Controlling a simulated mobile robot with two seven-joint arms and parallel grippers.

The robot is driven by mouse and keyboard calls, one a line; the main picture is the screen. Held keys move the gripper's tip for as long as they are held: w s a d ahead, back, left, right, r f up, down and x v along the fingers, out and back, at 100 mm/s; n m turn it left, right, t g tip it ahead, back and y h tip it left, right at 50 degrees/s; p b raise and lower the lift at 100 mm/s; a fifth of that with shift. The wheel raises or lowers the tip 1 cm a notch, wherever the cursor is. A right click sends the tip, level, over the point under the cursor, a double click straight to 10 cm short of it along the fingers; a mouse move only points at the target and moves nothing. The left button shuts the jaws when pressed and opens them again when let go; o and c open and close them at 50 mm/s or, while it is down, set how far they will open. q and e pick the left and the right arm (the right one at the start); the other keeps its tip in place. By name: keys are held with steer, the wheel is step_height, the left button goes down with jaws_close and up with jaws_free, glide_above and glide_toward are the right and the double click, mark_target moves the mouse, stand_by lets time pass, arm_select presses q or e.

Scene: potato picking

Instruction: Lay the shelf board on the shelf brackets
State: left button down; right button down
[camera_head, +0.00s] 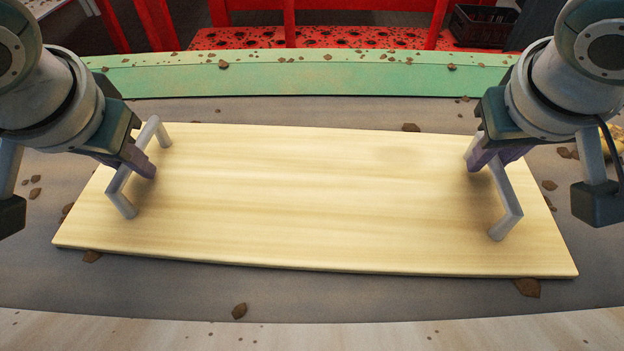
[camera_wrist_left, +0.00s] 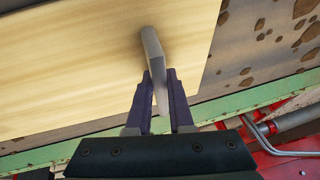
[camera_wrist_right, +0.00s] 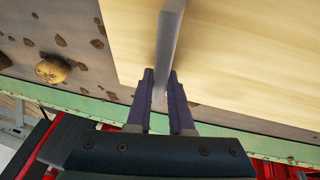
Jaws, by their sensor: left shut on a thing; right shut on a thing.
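The shelf board (camera_head: 320,200) is a wide pale wooden plank with a grey U-shaped handle near each end. It lies flat on or just above the grey belt; I cannot tell whether it touches. My left gripper (camera_head: 146,163) is shut on the left handle (camera_head: 121,203); in the left wrist view the handle bar (camera_wrist_left: 153,50) runs between the fingers (camera_wrist_left: 160,90). My right gripper (camera_head: 478,160) is shut on the right handle (camera_head: 507,222); the bar (camera_wrist_right: 168,35) shows between the fingers (camera_wrist_right: 163,90) in the right wrist view. I see no shelf brackets.
The grey belt (camera_head: 300,108) carries scattered brown clods, some beside the board's edges. A green rail (camera_head: 300,78) runs behind it, with red machine parts and a dark crate (camera_head: 482,25) beyond. A pale ledge (camera_head: 300,335) is in front. A potato (camera_wrist_right: 52,69) lies off the board.

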arm_select(q)
steer(key=shift+r, duration=0.15)
arm_select(e)
steer(key=shift+r, duration=0.1)
